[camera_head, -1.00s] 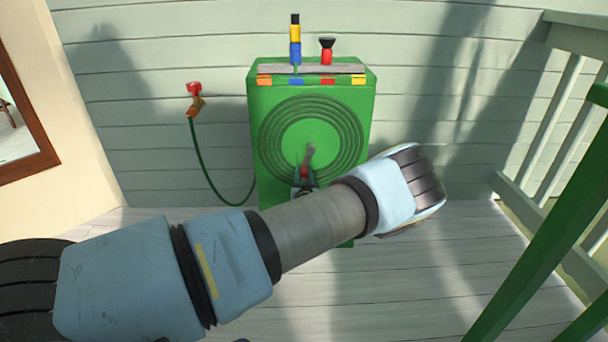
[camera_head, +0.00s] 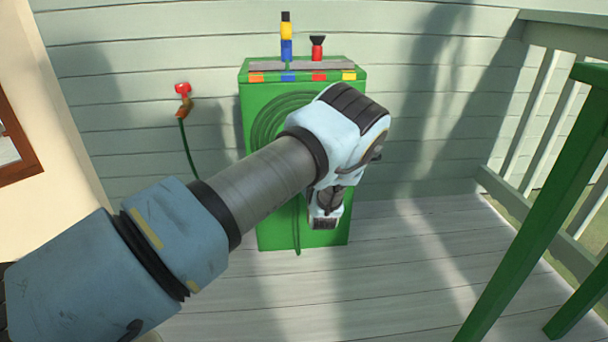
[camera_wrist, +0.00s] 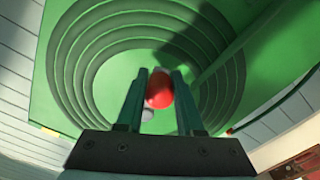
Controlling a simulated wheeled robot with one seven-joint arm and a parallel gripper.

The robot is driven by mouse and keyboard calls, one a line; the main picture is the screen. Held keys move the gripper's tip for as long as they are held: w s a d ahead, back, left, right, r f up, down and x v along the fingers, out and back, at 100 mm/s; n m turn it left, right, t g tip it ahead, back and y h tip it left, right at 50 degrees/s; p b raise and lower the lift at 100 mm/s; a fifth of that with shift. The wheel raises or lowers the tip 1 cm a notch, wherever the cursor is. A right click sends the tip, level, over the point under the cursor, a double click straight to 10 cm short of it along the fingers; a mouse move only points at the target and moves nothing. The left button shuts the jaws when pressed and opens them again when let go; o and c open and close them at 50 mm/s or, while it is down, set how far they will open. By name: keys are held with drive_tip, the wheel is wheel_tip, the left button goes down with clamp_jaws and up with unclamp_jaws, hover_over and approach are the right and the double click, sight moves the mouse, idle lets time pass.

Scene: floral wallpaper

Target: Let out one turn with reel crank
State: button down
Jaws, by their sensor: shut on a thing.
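The green hose reel box (camera_head: 300,91) stands against the wall, with coiled hose rings (camera_head: 265,125) on its front. In the wrist view the rings (camera_wrist: 75,60) surround a green hub. My gripper (camera_wrist: 161,75) is shut on the red knob (camera_wrist: 159,91) of the reel crank, which sits between the two fingers. A small grey part shows just below the knob. In the head view my wrist and forearm cover the crank, the knob and the fingers.
A yellow-and-blue nozzle (camera_head: 286,38) and a red nozzle (camera_head: 317,48) stand on the box top. A red tap (camera_head: 182,89) with a green hose is on the wall at left. Green posts (camera_head: 545,200) and a pale railing (camera_head: 545,90) bound the right. The deck floor is clear.

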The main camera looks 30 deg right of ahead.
wheel_tip(320, 180, up, 13)
drive_tip(key=s+d+n+b, duration=0.1)
drive_tip(key=n+b, duration=0.8)
drive_tip(key=n, duration=1.5)
drive_tip(key=shift+d+f+n, duration=0.15)
drive_tip(key=shift+d+n, duration=0.25)
drive_tip(key=shift+d, duration=0.4)
drive_tip(key=shift+s, duration=0.1)
drive_tip(key=c, duration=0.5)
unclamp_jaws()
drive_tip(key=shift+a, duration=0.1)
drive_tip(key=shift+c, duration=0.2)
drive_tip(key=p+v, duration=0.2)
drive_tip(key=v, duration=0.8)
drive_tip(key=shift+s, duration=0.35)
